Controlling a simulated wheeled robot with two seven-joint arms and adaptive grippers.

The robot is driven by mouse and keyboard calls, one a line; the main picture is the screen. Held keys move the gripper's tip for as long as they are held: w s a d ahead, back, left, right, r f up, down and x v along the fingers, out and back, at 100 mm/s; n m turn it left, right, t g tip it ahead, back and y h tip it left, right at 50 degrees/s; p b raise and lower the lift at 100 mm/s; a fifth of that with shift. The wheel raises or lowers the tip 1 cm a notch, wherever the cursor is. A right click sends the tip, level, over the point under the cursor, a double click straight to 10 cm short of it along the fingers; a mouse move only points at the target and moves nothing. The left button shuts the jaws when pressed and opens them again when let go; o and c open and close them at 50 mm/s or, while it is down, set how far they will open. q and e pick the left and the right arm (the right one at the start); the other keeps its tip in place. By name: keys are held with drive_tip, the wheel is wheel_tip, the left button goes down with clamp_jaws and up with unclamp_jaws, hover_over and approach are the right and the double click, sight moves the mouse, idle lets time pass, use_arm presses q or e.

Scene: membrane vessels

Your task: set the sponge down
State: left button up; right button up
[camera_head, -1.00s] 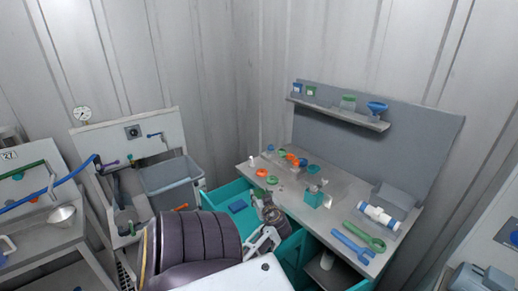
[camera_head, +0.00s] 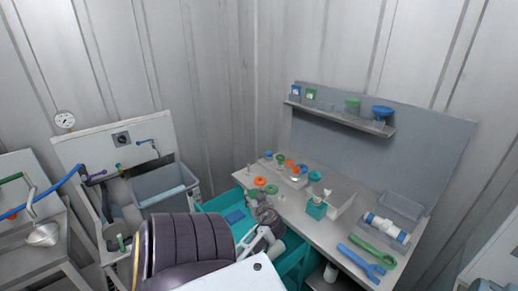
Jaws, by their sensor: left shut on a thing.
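My left arm comes up from the bottom edge, and its dark left gripper (camera_head: 268,214) is over the teal drawer unit, at the near left edge of the workbench. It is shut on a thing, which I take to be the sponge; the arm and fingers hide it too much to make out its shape. A flat blue block (camera_head: 235,216) lies in the open teal drawer (camera_head: 214,204), left of the gripper and apart from it. My right gripper is not in view.
The workbench (camera_head: 325,225) holds coloured rings, a teal box (camera_head: 316,209), a white-and-blue cylinder (camera_head: 386,227), a blue wrench (camera_head: 361,262) and a green wrench (camera_head: 373,249). A grey bin (camera_head: 165,184) stands at the left. A shelf (camera_head: 340,119) is at the back.

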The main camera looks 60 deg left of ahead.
use_arm(q)
wheel_tip(320, 180, down, 14)
idle(0.8)
drive_tip(key=shift+r, duration=0.1)
drive_tip(key=shift+w+a, duration=0.1)
